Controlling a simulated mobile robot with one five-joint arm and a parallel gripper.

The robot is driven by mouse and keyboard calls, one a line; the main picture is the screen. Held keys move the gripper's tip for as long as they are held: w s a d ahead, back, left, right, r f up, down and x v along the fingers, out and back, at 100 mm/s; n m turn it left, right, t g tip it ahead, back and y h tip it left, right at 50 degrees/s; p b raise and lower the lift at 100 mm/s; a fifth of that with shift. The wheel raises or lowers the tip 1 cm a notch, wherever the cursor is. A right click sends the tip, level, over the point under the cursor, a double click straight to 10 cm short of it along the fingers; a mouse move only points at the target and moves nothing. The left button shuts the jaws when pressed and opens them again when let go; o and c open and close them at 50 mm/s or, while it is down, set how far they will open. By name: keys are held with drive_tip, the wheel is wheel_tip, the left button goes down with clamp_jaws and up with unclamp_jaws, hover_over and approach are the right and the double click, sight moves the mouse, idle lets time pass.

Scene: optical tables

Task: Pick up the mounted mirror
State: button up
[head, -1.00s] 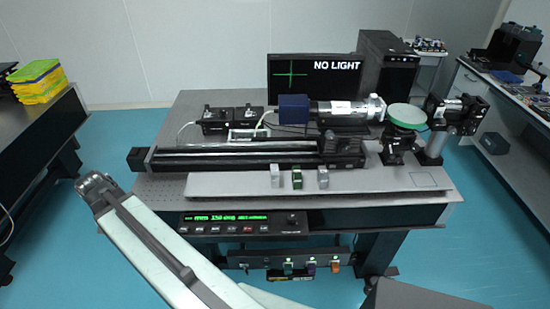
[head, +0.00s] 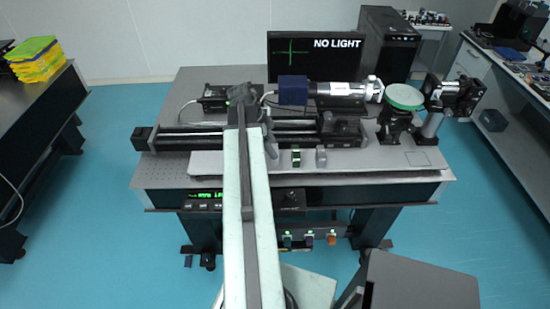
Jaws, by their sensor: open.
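Small mounted optics stand in a row on the light plate (head: 375,160) at the front of the optical table. One has a green and dark body (head: 295,157), and a pale grey one (head: 321,157) stands to its right. I cannot tell which small part is the mounted mirror. My arm covers the left end of the row.
A dark rail (head: 190,140) runs behind the row. A laser tube (head: 340,89), a green disc on a mount (head: 404,97) and a black mount (head: 450,97) stand behind and to the right. A monitor (head: 300,50) is at the back.

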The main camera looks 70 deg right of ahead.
drive_tip(key=b+x, duration=0.4)
drive_tip(key=x, duration=0.1)
drive_tip(key=shift+s+f+b, duration=0.1)
drive_tip(key=shift+f+b, duration=0.25)
drive_tip(key=shift+f, duration=0.05)
drive_tip(key=shift+r, duration=0.2)
drive_tip(key=shift+d, duration=0.1)
drive_tip(key=c, duration=1.4)
drive_tip(key=shift+o, duration=0.2)
